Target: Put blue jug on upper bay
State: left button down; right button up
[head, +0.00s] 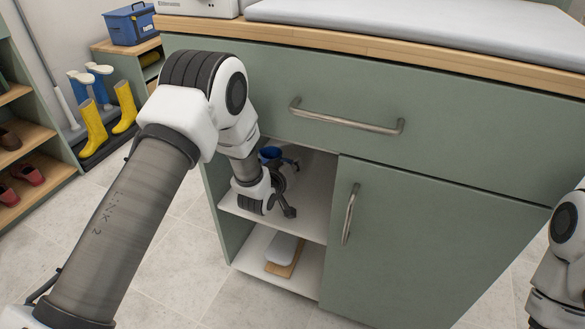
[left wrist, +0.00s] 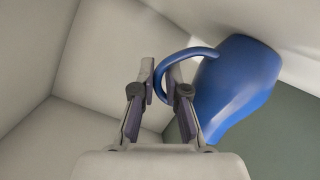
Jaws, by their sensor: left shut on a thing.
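The blue jug (head: 270,153) is inside the upper bay (head: 309,227) of the green cabinet, mostly hidden behind my left gripper. My left gripper (head: 290,190) reaches into this bay from the left. In the left wrist view the jug (left wrist: 240,85) shows large and tilted, right of the fingers. Its curved handle passes between the fingertips of my left gripper (left wrist: 160,85), which is shut on the handle. I cannot tell whether the jug's base touches the shelf. Part of my right arm shows at the right edge; its gripper is out of view.
The lower bay (head: 248,258) holds a white item on a wooden board (head: 286,269). A closed door (head: 420,240) stands right of the bays, under a drawer (head: 450,120). Yellow boots (head: 93,130) and a shoe shelf (head: 45,160) are at the left.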

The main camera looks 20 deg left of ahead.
pick_arm(q)
jog(key=shift+s+r, duration=0.15)
jog(key=shift+r, duration=0.05)
jog(key=c, duration=1.2)
grip_release()
jog(key=shift+f, duration=0.2)
